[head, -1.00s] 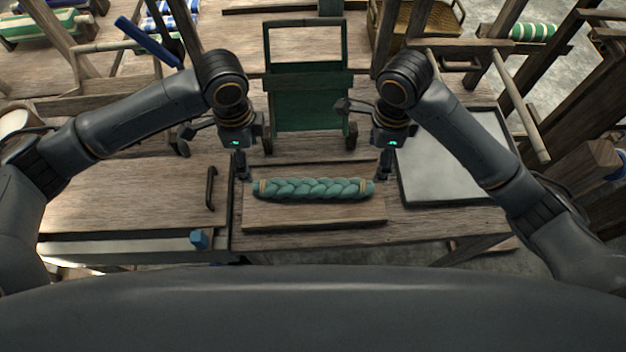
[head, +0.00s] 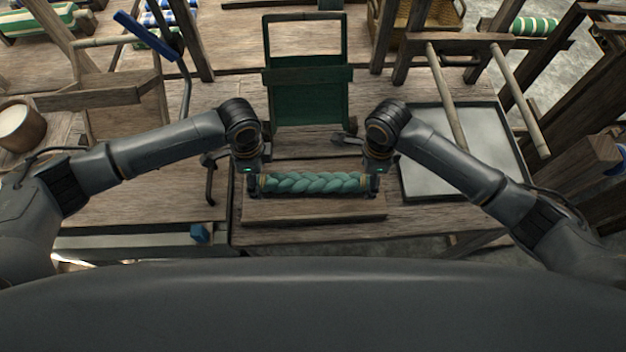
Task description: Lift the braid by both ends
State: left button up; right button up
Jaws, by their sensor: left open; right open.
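The green braid (head: 312,183) lies left to right on a wooden board (head: 312,207) in the middle of the head view, tied with tan bands near its ends. My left gripper (head: 252,188) is open at the braid's left end, its fingers pointing down. My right gripper (head: 373,187) is open at the braid's right end, also pointing down. The grippers partly cover both ends. I cannot tell whether the fingers touch the braid.
A green-panelled wooden frame (head: 308,95) stands behind the board. A grey metal tray (head: 440,185) lies to the right. A dark curved handle (head: 210,182) and a blue block (head: 200,234) are to the left. Loom posts crowd the right side.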

pick_arm(q)
jog(key=shift+f, duration=1)
pick_arm(e)
jog(key=shift+f, duration=0.95)
pick_arm(q)
jog(key=c, duration=1.6)
pick_arm(e)
jog(key=c, duration=1.6)
